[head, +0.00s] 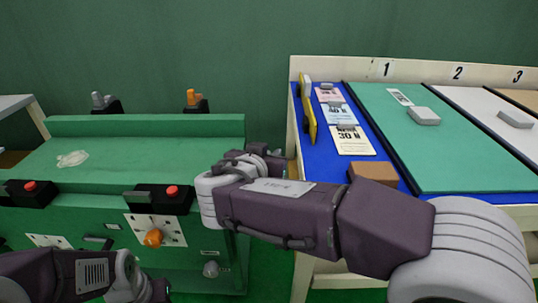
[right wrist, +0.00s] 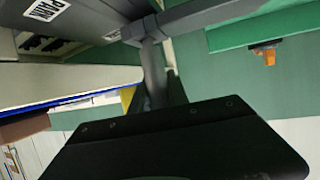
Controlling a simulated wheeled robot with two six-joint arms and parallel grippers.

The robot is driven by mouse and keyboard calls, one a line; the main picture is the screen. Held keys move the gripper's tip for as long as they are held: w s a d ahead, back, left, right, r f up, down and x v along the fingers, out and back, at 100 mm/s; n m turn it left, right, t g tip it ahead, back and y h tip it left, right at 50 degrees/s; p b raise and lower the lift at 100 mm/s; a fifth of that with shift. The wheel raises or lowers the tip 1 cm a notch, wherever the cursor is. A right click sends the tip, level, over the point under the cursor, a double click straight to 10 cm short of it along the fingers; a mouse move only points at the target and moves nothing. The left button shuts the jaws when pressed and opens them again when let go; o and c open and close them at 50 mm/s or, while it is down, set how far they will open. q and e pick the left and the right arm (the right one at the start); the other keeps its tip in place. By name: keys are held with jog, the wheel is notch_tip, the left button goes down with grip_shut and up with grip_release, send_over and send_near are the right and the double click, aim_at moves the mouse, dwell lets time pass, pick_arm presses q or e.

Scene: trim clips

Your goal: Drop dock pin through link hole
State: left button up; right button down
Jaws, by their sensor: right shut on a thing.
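My right gripper (head: 262,160) is beside the right end of the green bench, largely hidden behind its own arm in the head view. In the right wrist view, a grey upright rod (right wrist: 154,80), which looks like the dock pin, stands out beyond the dark plate of my gripper. The gripper is shut on it. The rod's far end meets or overlaps a grey bar (right wrist: 205,15), possibly the link. No hole is visible, and I cannot tell whether the rod is in one. My left gripper (head: 150,290) is at the lower left, partly cut off; its jaws are unclear.
The green bench (head: 150,155) has an orange knob (head: 194,97), a grey knob (head: 101,100) and an orange dial (head: 153,237). At right, a table carries a green mat (head: 450,150), cards and a brown block (head: 373,173).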

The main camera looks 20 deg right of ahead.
jog(key=shift+f+b, duration=0.45)
jog(key=shift+b, duration=0.1)
jog(key=c, duration=1.2)
grip_release()
jog(key=p+v, duration=0.3)
jog(key=v, duration=0.5)
jog(key=shift+s+a+r, duration=0.1)
jog(key=shift+s+r, duration=0.15)
jog(key=shift+s, duration=0.05)
jog(key=shift+s+a, duration=0.1)
jog(key=shift+s, duration=0.1)
